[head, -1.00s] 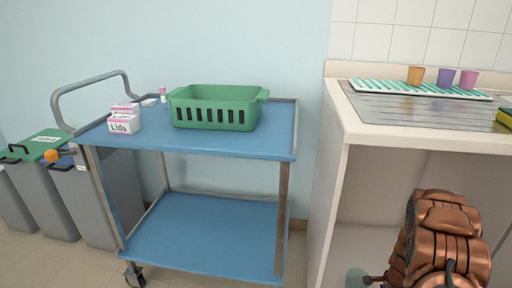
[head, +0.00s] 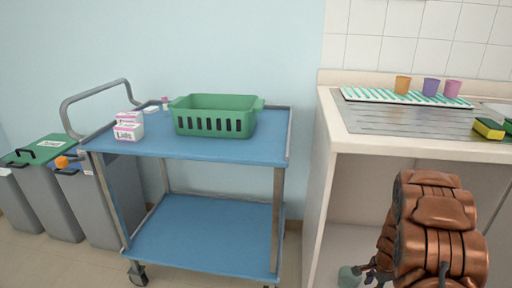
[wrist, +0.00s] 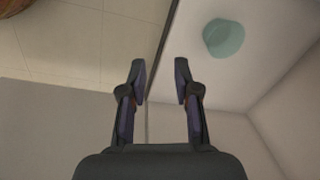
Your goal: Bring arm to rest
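My arm (head: 432,225) is folded low at the right in the head view, in front of the open space under the counter. In the wrist view my gripper (wrist: 160,80) has its two fingers apart with nothing between them. In the head view the gripper end is small and mostly hidden by the arm. The wrist view shows floor tiles on the left and the pale inside of the counter on the right.
A blue trolley (head: 200,145) holds a green basket (head: 215,117) and boxes (head: 129,127). The white counter (head: 345,137) carries a striped mat (head: 380,96), several cups and a sponge (head: 489,128). A teal round object (wrist: 223,38) lies under the counter. Bins (head: 60,190) stand left.

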